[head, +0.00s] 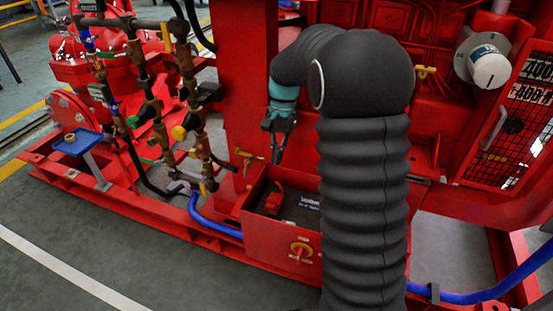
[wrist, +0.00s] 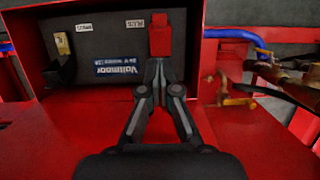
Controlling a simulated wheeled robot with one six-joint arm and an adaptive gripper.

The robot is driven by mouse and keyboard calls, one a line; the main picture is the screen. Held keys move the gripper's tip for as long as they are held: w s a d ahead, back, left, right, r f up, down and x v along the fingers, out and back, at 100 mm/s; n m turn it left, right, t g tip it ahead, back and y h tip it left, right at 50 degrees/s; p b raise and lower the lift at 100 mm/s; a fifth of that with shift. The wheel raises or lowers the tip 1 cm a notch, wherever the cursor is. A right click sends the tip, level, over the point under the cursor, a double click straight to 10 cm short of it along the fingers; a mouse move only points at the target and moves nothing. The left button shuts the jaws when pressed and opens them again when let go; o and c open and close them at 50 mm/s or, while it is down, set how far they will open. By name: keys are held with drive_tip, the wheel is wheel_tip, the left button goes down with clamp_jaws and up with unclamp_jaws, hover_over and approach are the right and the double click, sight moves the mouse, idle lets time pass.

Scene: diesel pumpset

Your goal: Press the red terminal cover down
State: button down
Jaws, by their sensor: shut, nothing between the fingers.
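The red terminal cover (head: 274,203) sits on the dark battery top (head: 301,213) inside a red open-topped box. In the head view it looks raised at one end, but its exact angle is hard to tell. In the wrist view the red cover (wrist: 160,36) is at the top centre, beside the PLUS label (wrist: 135,23). My gripper (head: 276,158) is shut and empty, pointing down above the box. In the wrist view its fingertips (wrist: 159,66) appear just below the cover in the picture; I cannot tell whether they touch.
The red box wall (head: 272,238) surrounds the battery. A second terminal with a brass piece (wrist: 62,44) and a black cover (wrist: 61,70) is at the left in the wrist view. A brass valve (wrist: 228,93) is close on the right. Pipes (head: 190,95) stand left of my arm.

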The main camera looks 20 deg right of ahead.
sight(272, 199)
drive_tip(key=x, duration=1.1)
drive_tip(key=shift+f+b, duration=0.25)
drive_tip(key=shift+b, duration=0.1)
